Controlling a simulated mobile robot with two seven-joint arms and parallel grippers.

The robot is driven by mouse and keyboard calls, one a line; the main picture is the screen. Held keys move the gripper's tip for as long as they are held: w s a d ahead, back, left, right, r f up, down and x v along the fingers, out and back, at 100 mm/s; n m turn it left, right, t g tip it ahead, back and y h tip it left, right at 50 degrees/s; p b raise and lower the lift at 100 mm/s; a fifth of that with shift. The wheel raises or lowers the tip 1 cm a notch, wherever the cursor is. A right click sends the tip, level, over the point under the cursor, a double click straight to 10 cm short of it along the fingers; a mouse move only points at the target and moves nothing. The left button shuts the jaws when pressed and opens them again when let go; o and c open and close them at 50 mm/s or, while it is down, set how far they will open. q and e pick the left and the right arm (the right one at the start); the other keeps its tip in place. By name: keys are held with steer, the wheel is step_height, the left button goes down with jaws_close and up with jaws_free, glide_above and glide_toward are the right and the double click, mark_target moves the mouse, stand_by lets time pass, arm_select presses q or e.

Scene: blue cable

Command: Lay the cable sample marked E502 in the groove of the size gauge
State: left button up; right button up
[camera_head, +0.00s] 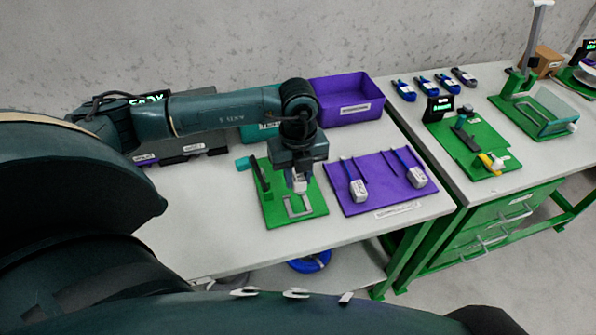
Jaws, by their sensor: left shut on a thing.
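My left gripper (298,183) points down over a green plate (275,213). It is shut on a small whitish piece, probably a cable sample; its marking cannot be read and the jaws partly hide it. The green plate, which looks like the size gauge, carries a grey U-shaped frame (299,208) below the gripper and a dark upright bar (261,174) at its left. I cannot see whether the held piece touches the plate. Two cable samples with white tagged ends, the left one (358,190) and the right one (417,177), lie on a purple mat (379,196). My right gripper is out of view.
A purple bin (346,102) and a teal bin (257,132) stand behind. A second table at right holds a green fixture (468,147) and several blue clamp-like items (424,86). The white table (205,235) is clear left of the plate. A blue coil (310,262) lies below.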

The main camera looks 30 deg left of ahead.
mark_target(298, 191)
arm_select(q)
steer(key=shift+f+b, duration=0.45)
steer(key=shift+f, duration=0.3)
step_height(298, 191, down, 3)
steer(key=shift+f+b, duration=0.15)
steer(key=shift+b, duration=1.05)
steer(key=shift+f, duration=0.35)
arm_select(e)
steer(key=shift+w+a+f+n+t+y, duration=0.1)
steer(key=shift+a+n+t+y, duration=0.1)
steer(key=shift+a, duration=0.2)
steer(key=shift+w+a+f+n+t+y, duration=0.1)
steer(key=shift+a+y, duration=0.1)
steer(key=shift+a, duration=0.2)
arm_select(q)
steer(key=shift+b, duration=0.3)
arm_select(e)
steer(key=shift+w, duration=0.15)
